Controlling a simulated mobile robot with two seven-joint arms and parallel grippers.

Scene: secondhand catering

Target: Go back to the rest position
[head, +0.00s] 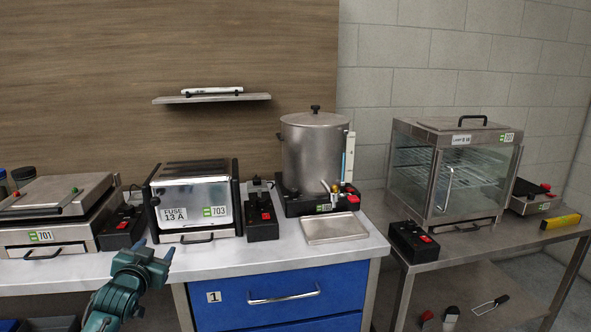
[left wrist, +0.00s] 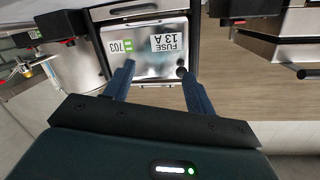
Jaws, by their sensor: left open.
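My left gripper (head: 153,252) is at the lower left of the head view, in front of the counter edge and below the toaster marked 703 (head: 194,197). Its two blue fingers are apart with nothing between them. In the left wrist view the open left gripper (left wrist: 158,85) faces the toaster (left wrist: 150,48), which shows upside down with its "FUSE 13 A" label. I cannot tell from these frames whether the fingers touch the toaster; in the head view they appear apart from it. My right gripper is in neither view.
An urn (head: 314,150) and a metal tray (head: 333,228) stand right of the toaster. A blue drawer (head: 270,294) is below. A glass display cabinet (head: 440,175) stands on the right table.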

